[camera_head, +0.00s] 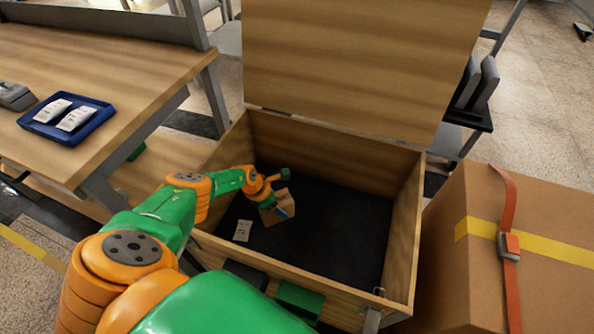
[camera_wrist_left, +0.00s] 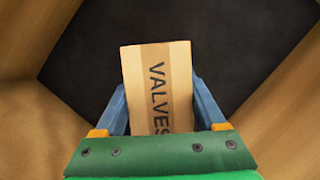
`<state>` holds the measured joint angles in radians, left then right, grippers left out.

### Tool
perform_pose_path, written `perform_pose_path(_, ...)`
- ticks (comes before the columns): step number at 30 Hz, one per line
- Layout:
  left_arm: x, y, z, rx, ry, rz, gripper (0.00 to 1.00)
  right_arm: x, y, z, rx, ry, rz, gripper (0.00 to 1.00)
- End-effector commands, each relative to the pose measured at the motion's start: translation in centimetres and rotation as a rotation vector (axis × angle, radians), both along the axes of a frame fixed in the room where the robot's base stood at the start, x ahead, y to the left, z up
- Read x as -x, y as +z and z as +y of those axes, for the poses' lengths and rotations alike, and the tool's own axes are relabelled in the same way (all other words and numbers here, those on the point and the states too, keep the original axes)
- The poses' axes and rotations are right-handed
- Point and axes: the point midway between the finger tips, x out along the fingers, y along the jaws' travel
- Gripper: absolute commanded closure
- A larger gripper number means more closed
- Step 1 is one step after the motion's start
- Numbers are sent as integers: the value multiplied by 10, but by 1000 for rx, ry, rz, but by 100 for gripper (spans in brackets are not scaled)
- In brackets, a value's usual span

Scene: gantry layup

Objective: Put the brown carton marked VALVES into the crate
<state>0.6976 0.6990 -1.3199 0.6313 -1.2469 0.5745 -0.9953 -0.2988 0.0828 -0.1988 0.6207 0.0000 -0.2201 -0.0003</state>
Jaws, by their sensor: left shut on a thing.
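The brown carton marked VALVES (camera_wrist_left: 160,85) is held between the two blue fingers of my left gripper (camera_wrist_left: 160,100) in the left wrist view. In the head view the carton (camera_head: 276,208) shows inside the walls of the open wooden crate (camera_head: 415,235), at the left side. My left gripper (camera_head: 280,208) is shut on it and partly hides it. The dark crate floor lies below the carton; I cannot tell whether they touch. The crate's lid (camera_head: 350,60) stands open at the back. My right gripper does not show.
A white packet (camera_head: 243,230) lies on the crate floor at the left. A wooden table (camera_head: 120,60) at the left bears a blue tray (camera_head: 95,125) with white packets. A big strapped carton (camera_head: 550,230) stands right of the crate. The crate floor's right part is clear.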

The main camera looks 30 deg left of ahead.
Motion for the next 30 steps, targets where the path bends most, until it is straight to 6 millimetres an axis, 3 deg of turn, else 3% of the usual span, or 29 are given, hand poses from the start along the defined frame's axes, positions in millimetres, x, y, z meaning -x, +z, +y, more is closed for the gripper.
perform_pose_path(1,6,0,-19,3,-7,6,100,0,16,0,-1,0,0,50)
perform_pose_path(2,9,-8,-27,4,-5,4,100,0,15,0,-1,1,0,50)
perform_pose_path(3,11,-29,-34,3,-3,3,100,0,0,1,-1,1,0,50)
perform_pose_path(6,15,-51,-50,1,-3,1,100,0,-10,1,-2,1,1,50)
perform_pose_path(13,20,-74,-70,2,-4,0,100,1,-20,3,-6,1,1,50)
perform_pose_path(16,20,-104,-68,1,-2,-1,100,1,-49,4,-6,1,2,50)
perform_pose_path(27,20,-103,-68,1,-2,-1,100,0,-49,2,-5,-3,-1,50)
perform_pose_path(28,20,-103,-68,1,-2,-1,25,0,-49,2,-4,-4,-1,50)
perform_pose_path(30,20,-102,-68,0,-3,-1,6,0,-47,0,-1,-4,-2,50)
